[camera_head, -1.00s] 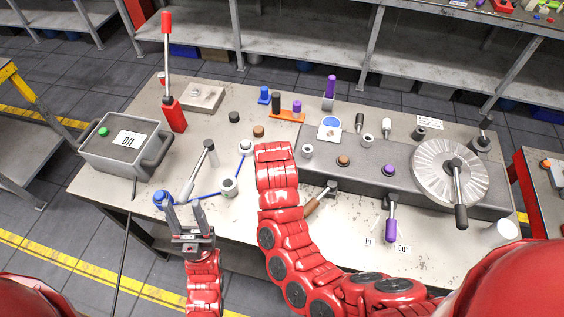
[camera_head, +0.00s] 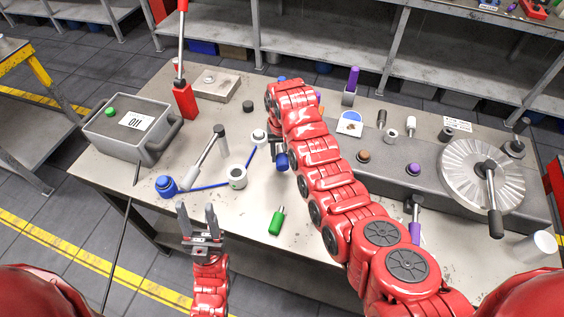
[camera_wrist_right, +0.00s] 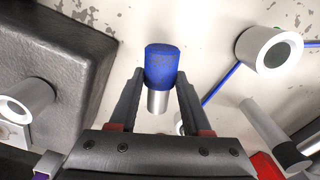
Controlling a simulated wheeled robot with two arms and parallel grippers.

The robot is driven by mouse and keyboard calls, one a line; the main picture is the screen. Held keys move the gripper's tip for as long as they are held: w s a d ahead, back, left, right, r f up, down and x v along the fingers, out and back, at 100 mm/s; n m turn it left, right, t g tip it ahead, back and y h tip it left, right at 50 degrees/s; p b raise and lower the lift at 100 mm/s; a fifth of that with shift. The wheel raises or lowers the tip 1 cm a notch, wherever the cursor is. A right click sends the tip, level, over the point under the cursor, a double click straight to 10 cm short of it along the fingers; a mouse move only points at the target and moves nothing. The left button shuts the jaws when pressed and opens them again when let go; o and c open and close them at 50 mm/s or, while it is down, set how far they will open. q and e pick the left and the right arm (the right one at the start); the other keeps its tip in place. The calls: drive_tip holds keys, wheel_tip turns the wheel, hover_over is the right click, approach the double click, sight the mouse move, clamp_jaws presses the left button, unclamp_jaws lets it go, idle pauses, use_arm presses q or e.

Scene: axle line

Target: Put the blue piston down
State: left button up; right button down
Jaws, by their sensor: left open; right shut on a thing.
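The blue piston (camera_head: 282,162), a blue cylinder with a silver end, is in my right gripper (camera_head: 277,148) over the middle of the workbench. The right wrist view shows the blue piston (camera_wrist_right: 160,66) upright in that picture between the fingers of the right gripper (camera_wrist_right: 158,84), which is shut on it. Whether the piston touches the bench top is unclear. My right arm hides part of the gripper in the head view. My left gripper (camera_head: 198,222) is open and empty at the bench's front edge, below a blue round part (camera_head: 166,186).
A grey hollow cylinder (camera_head: 237,178) and a lever (camera_head: 205,157) stand left of the piston. A green part (camera_head: 277,221) lies in front of it. A grey machine block (camera_head: 440,172) with a ridged disc (camera_head: 483,182) fills the right. Bare bench shows around the green part.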

sight(282, 161)
drive_tip(key=shift+w, duration=0.15)
drive_tip(key=shift+f+p, duration=0.9)
drive_tip(key=shift+f, duration=0.85)
drive_tip(key=shift+f, duration=0.1)
drive_tip(key=shift+f, duration=0.2)
drive_tip(key=shift+c, duration=1.8)
unclamp_jaws()
drive_tip(key=shift+r, duration=0.15)
drive_tip(key=shift+r, duration=0.1)
